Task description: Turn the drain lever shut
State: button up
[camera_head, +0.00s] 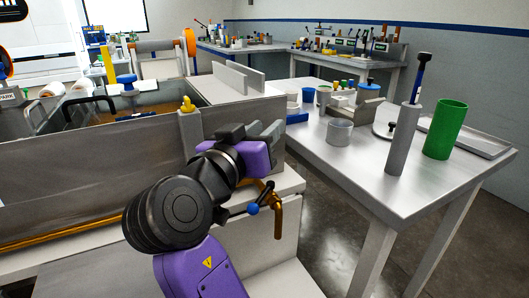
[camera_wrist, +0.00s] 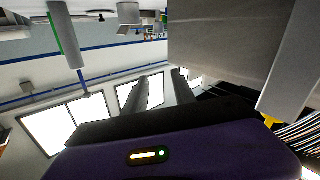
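The drain lever (camera_head: 255,208) is a short dark rod with a blue ball at its end, low on the front of the bath in the head view. It sits beside a bent brass drain pipe (camera_head: 278,212). My gripper (camera_head: 266,133) is above the lever, near the bath's corner, and apart from it. My purple wrist hides part of the area above the lever. In the wrist view, my two grey fingers (camera_wrist: 161,90) stand apart with nothing between them. The lever does not show clearly in the wrist view.
A grey post with a yellow knob (camera_head: 188,106) stands by the bath wall (camera_head: 90,165), close to my gripper. The steel table (camera_head: 345,170) at the right holds a green cylinder (camera_head: 446,130), a grey holder (camera_head: 403,145) and cups. Floor shows between bath and table.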

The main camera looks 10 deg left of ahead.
notch_tip(320, 180, up, 5)
jog(key=shift+r+p, duration=0.15)
jog(key=shift+p, duration=0.3)
